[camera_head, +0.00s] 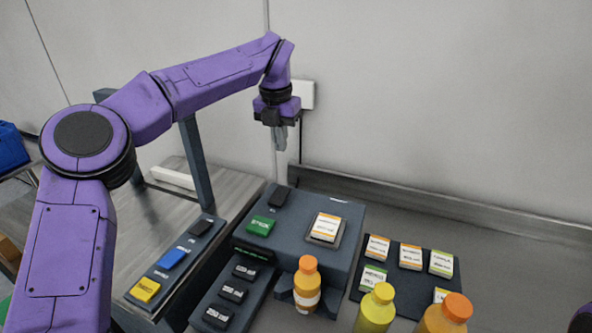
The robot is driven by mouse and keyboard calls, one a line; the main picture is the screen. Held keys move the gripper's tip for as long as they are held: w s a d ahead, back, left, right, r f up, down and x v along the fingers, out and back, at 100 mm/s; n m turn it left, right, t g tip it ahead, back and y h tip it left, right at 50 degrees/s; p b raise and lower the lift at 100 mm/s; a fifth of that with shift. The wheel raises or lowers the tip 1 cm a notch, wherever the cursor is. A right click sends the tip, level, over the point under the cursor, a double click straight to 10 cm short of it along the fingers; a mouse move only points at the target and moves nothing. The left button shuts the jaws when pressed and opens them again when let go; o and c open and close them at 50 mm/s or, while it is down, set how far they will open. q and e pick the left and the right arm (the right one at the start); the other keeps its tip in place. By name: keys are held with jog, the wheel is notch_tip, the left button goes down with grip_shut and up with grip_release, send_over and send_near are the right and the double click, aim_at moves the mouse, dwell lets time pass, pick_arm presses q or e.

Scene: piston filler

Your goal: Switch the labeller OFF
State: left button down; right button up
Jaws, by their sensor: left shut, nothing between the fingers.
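A dark grey box-shaped machine (345,217), seemingly the labeller, stands in the middle. Its top carries a black rocker switch (279,196), a green button (261,226) and a white-and-orange label stack (326,228). Their lettering is too small to read, and I cannot tell the switch's position. My left gripper (280,142) is shut and empty. It points down above the back of the machine, apart from the switch. My right gripper is not in view.
A panel (185,254) with yellow, blue and black buttons lies left. A strip (251,303) with several black buttons lies in front. An orange-capped bottle (307,285) stands against the machine. A wall stands behind.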

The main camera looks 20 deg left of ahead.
aim_at(284, 192)
pick_arm(q)
jog(key=f, duration=0.4)
jog(key=f+p, duration=0.1)
jog(key=f, duration=0.3)
jog(key=f+p, duration=0.1)
jog(key=f, duration=0.3)
jog(key=shift+w+f, duration=0.35)
jog(key=shift+w, duration=0.05)
jog(key=shift+f, duration=0.25)
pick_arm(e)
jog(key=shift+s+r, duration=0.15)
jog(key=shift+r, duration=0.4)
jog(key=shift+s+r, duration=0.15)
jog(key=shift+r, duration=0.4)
pick_arm(q)
jog(key=shift+f, duration=0.25)
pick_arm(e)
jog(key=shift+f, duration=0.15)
pick_arm(q)
jog(key=shift+s, duration=0.15)
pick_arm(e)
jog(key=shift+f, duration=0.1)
